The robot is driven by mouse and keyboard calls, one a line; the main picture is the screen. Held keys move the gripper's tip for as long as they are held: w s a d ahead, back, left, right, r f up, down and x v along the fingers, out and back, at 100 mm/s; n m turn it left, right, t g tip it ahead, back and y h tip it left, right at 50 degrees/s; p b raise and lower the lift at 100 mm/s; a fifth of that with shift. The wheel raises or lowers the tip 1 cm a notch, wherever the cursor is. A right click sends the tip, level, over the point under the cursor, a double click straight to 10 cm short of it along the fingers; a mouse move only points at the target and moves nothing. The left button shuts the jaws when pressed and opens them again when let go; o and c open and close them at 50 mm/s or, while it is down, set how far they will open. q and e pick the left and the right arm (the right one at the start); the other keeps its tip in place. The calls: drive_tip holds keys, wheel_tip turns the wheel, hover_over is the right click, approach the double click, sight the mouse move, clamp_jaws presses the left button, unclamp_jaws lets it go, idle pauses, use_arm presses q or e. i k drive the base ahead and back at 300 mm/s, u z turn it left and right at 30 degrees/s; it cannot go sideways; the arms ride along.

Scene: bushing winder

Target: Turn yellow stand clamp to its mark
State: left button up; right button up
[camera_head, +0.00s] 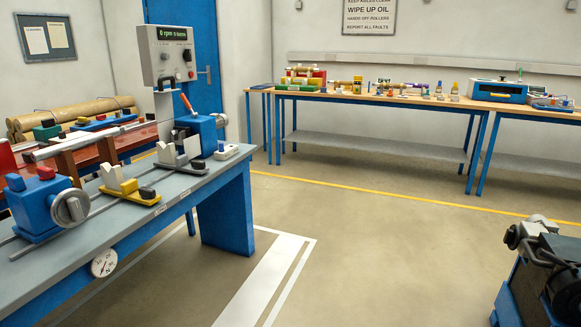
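The yellow stand (128,187) sits on the grey bed of the winder bench at the left. It carries a pale V-shaped block (112,177) and has a black clamp knob (147,193) at its front end. A small pale label (160,210) is on the bench edge just below it; its print is too small to read. A clamp mark cannot be made out at this size. Neither of my grippers is in view.
A blue tailstock with a grey handwheel (70,208) stands left of the yellow stand, and a grey stand (180,155) right of it. A round dial (103,263) hangs on the bench front. A dark machine (545,265) is at lower right. The middle floor is clear.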

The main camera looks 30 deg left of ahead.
sight(146, 194)
drive_tip(key=u, duration=0.45)
drive_tip(key=i, duration=2.25)
drive_tip(key=u, duration=2.35)
drive_tip(key=i, duration=1.2)
drive_tip(key=u, duration=1.1)
